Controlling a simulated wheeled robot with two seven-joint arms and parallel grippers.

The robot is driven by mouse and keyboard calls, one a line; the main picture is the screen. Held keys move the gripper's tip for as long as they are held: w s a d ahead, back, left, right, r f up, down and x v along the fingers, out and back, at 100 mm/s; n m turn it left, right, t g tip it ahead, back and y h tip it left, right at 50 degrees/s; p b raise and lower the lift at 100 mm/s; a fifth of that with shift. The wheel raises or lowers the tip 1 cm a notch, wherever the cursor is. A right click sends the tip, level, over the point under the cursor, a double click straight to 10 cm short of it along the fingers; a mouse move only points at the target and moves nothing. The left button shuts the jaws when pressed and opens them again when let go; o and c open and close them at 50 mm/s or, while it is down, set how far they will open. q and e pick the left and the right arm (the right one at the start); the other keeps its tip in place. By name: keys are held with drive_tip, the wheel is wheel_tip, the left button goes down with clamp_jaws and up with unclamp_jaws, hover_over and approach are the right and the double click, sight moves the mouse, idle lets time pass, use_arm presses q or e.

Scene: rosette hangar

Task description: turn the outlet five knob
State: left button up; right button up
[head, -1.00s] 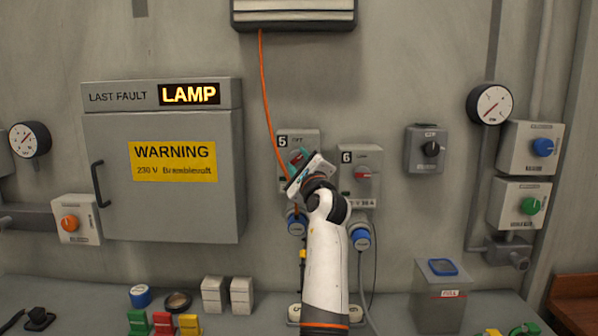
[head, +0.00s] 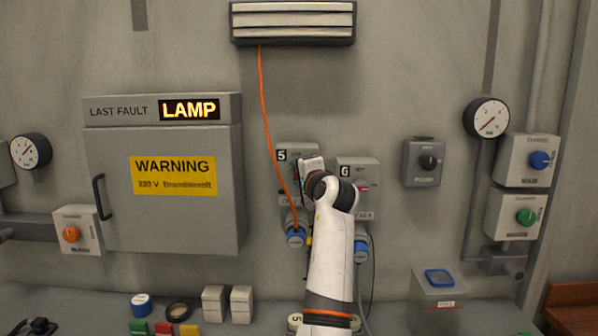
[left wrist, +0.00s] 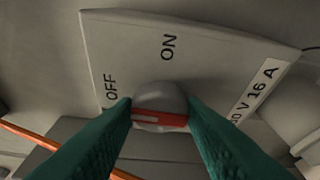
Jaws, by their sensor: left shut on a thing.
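The outlet five box (head: 285,153) is a grey wall unit marked 5, mostly behind my left arm in the head view. In the left wrist view its face (left wrist: 200,60) carries the words OFF and ON. The outlet five knob (left wrist: 160,97) is grey with a red bar. My left gripper (left wrist: 160,118) is shut on this knob, one green finger on each side. The red bar lies nearly level in the wrist picture, with its pale mark towards the left, the OFF side. In the head view my left gripper (head: 300,172) hides the knob. My right gripper is not in view.
The outlet six box (head: 358,165) stands close on the right of my left wrist. An orange cable (head: 266,100) hangs down to the blue-ringed socket (head: 296,237) below outlet five. A grey cabinet (head: 120,225) is on the left.

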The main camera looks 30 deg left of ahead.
use_arm(q)
drive_tip(key=shift+n, duration=0.4)
drive_tip(key=o, duration=1)
drive_tip(key=shift+b+v, duration=1.55)
drive_tip(key=shift+v, duration=4.5)
drive_tip(key=shift+a+r, duration=0.1)
